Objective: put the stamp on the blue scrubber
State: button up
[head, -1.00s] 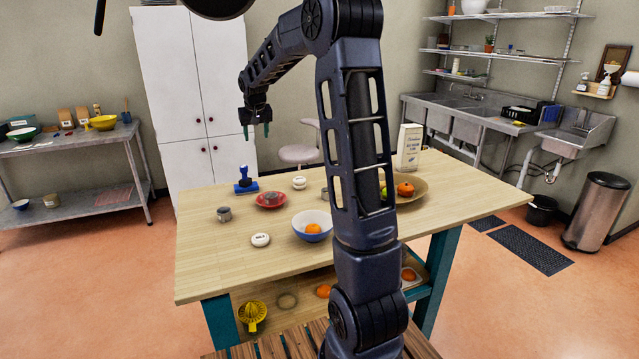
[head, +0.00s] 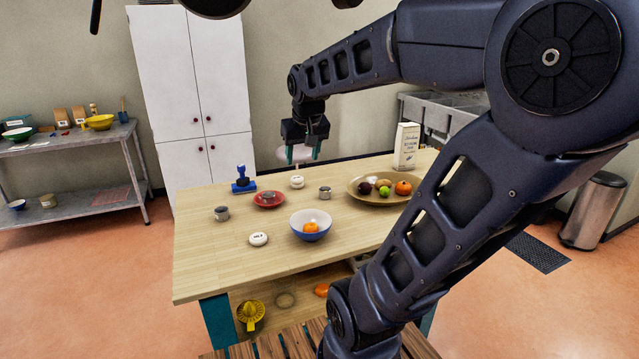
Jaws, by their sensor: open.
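The stamp (head: 241,173), with an upright blue handle, stands at the back left of the wooden table. A flat blue block, which looks like the blue scrubber (head: 249,188), lies directly under it. The stamp appears upright and resting on it, though the contact is small in view. My gripper (head: 303,158) is open, with its two teal fingers pointing down and nothing seen between them. It hangs above the back of the table, to the right of the stamp and apart from it.
The table (head: 215,275) also holds a red dish (head: 283,203), metal tins (head: 222,213) (head: 325,193), white round items (head: 258,239) (head: 297,181), a blue-and-white bowl (head: 295,228) with an orange fruit, a fruit platter (head: 355,196) and a white carton (head: 406,147). The table's front left is clear.

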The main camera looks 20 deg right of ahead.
jog(key=s+f, duration=0.4)
jog(key=s, duration=0.5)
jog(key=shift+s+d, duration=0.35)
jog(key=shift+s, duration=0.05)
jog(key=shift+f, duration=0.1)
dwell(0.5)
